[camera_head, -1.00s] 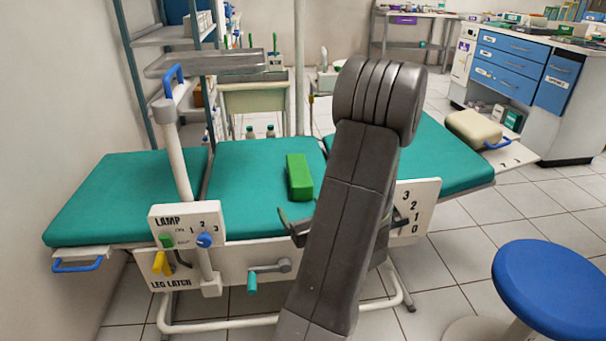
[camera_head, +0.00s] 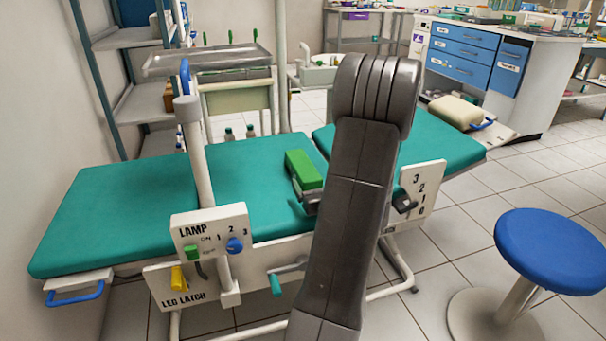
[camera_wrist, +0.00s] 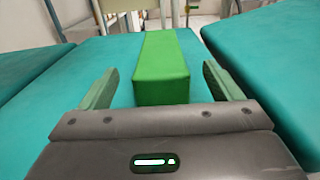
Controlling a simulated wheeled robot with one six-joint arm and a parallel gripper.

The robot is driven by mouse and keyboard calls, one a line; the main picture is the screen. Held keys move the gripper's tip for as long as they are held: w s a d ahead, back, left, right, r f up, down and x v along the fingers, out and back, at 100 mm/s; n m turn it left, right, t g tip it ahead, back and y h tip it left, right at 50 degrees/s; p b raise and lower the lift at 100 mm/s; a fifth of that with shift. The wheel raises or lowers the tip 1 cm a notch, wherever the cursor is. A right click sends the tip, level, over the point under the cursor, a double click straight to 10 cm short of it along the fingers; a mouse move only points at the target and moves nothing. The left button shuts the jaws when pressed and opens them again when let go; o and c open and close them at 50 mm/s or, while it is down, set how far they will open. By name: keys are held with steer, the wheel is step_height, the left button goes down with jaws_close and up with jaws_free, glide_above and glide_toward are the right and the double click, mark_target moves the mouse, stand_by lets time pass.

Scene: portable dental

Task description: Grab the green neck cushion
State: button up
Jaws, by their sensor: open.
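The green neck cushion (camera_head: 304,170) is a bright green block lying on the middle section of the teal dental couch (camera_head: 250,215). In the wrist view the cushion (camera_wrist: 160,68) points away from me, its near end between the two fingers. My gripper (camera_wrist: 160,88) is open, with one finger on each side of the cushion and a gap on both sides. In the head view my gripper (camera_head: 308,196) shows only in part beside the cushion's near end; my arm hides the rest.
A white lamp post with a control panel (camera_head: 210,235) stands at the couch's near side. A metal tray (camera_head: 207,60) is behind the couch. A beige cushion (camera_head: 456,111) lies at the right end. A blue stool (camera_head: 550,250) stands at right.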

mark_target(310, 175)
steer(key=b+x, duration=0.1)
steer(key=x, duration=0.3)
steer(key=shift+w, duration=0.15)
steer(key=c, duration=1.1)
